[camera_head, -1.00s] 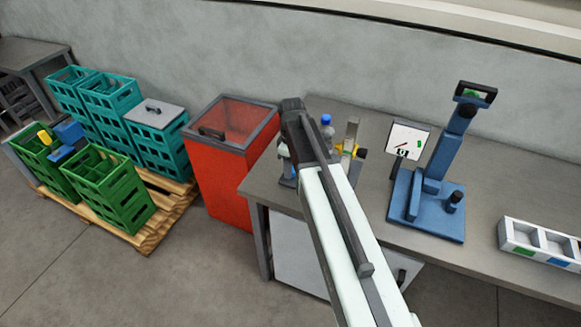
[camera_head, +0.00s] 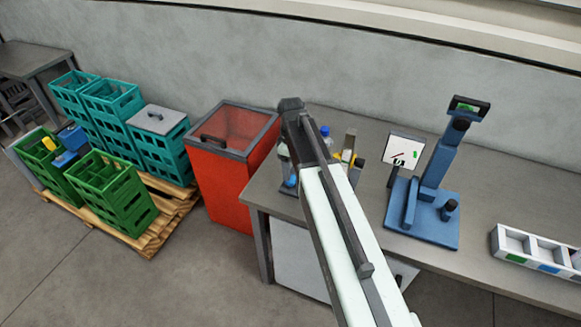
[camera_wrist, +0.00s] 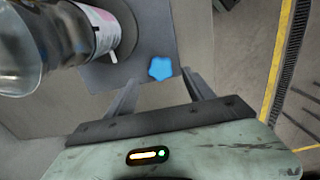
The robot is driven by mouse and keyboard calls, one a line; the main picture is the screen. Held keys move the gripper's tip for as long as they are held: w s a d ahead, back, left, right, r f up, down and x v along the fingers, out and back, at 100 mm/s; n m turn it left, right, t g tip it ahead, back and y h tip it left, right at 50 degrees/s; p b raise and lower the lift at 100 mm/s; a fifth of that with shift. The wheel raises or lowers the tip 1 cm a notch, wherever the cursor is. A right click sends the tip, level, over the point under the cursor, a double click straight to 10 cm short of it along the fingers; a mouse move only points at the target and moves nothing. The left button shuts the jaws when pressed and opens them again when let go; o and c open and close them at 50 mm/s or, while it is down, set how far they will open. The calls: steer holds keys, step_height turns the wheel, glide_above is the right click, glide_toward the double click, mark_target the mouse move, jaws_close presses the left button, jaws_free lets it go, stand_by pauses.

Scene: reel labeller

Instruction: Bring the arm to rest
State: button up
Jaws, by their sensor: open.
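My arm (camera_head: 345,240) reaches up over the workbench in the head view and hides my gripper there. In the wrist view my gripper (camera_wrist: 162,88) is open, its two dark fingers apart with nothing between them. A clear bottle (camera_wrist: 45,40) with a pale, pinkish label lies across the upper left of the wrist view, beside and beyond the left finger. A blue star-shaped piece (camera_wrist: 161,68) shows just past the fingertips on a grey plate. In the head view a clear bottle (camera_head: 284,158) stands left of my arm's end.
A blue stand (camera_head: 428,190) and a small white panel (camera_head: 404,150) stand on the bench (camera_head: 490,200), with a white divided tray (camera_head: 535,250) at right. A red bin (camera_head: 225,185) stands left of the bench. Green crates (camera_head: 110,190) and teal crates (camera_head: 160,145) sit on a pallet (camera_head: 165,225).

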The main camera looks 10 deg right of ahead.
step_height(320, 180, up, 4)
steer(key=shift+f+p, duration=0.2)
steer(key=shift+p, duration=0.8)
steer(key=shift+f, duration=0.1)
steer(key=shift+f, duration=0.1)
steer(key=s+f+m+b, duration=0.1)
steer(key=s+m+b, duration=0.1)
steer(key=s+m, duration=0.8)
steer(key=shift+s+f+m, duration=0.25)
steer(key=shift+s+m, duration=0.15)
steer(key=shift+s, duration=1.8)
steer(key=shift+a, duration=0.1)
